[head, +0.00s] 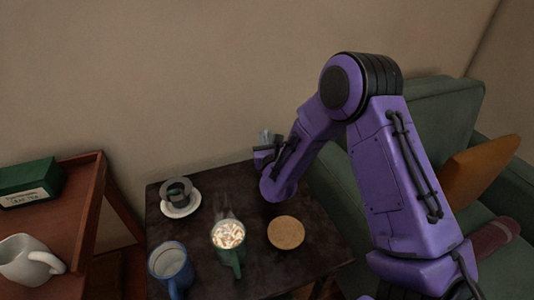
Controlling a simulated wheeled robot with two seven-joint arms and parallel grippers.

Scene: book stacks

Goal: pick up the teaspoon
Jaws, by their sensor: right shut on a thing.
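My right gripper (264,150) is above the back edge of the dark side table (200,237), near the wall. It is shut on a small pale grey-blue thing (264,136), of which only a little shows. I cannot tell from its shape whether this is the teaspoon. No teaspoon can be made out on the table. My right forearm hides part of the table's back right. My left gripper is not in view.
On the table are a dark cup (176,189) on a white saucer (181,210), a steaming green mug (229,256) with a pale topping, a blue mug (170,268) and a cork coaster (286,232). A green armchair (425,105) stands right, a wooden stand (84,215) left.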

